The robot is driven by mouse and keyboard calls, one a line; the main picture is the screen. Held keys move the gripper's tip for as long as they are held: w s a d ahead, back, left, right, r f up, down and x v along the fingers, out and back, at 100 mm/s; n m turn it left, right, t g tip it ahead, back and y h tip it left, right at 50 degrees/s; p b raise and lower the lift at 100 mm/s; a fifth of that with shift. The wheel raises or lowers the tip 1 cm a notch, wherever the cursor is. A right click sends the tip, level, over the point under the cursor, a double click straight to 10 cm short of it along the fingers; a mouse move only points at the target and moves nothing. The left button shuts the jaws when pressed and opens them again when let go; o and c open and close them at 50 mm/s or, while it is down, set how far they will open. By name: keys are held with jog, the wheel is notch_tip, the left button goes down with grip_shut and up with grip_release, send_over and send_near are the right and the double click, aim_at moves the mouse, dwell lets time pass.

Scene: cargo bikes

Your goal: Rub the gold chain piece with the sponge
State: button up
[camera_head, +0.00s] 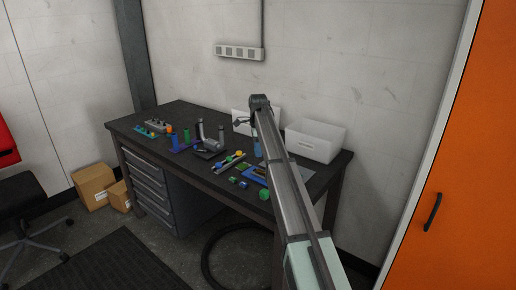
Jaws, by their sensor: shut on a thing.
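My arm reaches over the dark workbench (185,113) from the lower right. My gripper (241,122) is small and partly hidden at the arm's far end, above the back of the bench. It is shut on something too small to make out. A blue piece (257,149) shows just below it, partly behind my arm. A small yellow piece (240,153) lies on a grey strip (229,163) with green and blue pieces. I cannot tell whether it is the gold chain piece. I cannot pick out the sponge with certainty.
A white bin (316,139) stands at the bench's back right. A grey tool with upright posts (210,143) stands mid-bench, and a coloured tray (157,126) lies at the left. A green cube (264,194) is near the front edge. An orange door (465,170) is at the right.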

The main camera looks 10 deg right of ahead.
aim_at(258, 169)
jog(key=shift+f, duration=3)
jog(key=shift+s+f, duration=0.1)
jog(key=shift+f, duration=0.55)
jog(key=shift+s+d, duration=0.6)
jog(key=shift+d, duration=0.05)
jog(key=shift+c, duration=0.3)
jog(key=shift+s+d, duration=1.35)
jog(key=shift+d, duration=0.05)
jog(key=w+a, duration=0.4)
jog(key=shift+r, duration=4.1)
jog(key=shift+f, duration=0.25)
